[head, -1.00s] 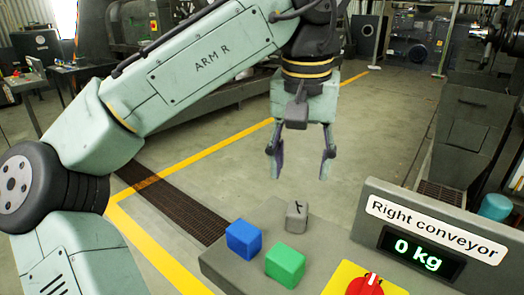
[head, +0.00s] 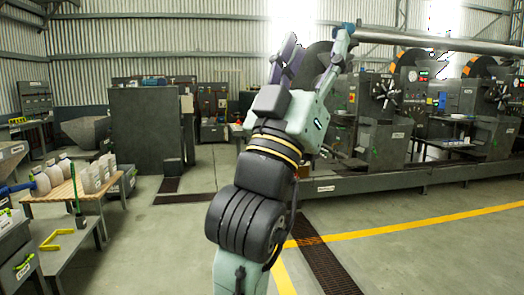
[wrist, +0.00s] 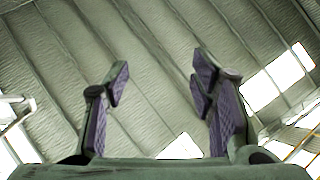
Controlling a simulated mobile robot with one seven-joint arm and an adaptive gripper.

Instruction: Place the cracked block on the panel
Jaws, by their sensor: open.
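My gripper (head: 317,44) is raised high in the head view, its fingers pointing up and spread apart. In the wrist view my gripper (wrist: 160,82) is open, with nothing between the purple finger pads and the corrugated roof behind them. The cracked block is in neither view now. The panel with the scale readout is also out of both views.
A wooden table (head: 70,190) with white bottles (head: 54,174) stands at the left. A dark grey cabinet (head: 146,124) stands behind. Large machines (head: 383,115) line the right side. A yellow floor line (head: 410,228) and a dark floor grate (head: 326,262) cross clear floor.

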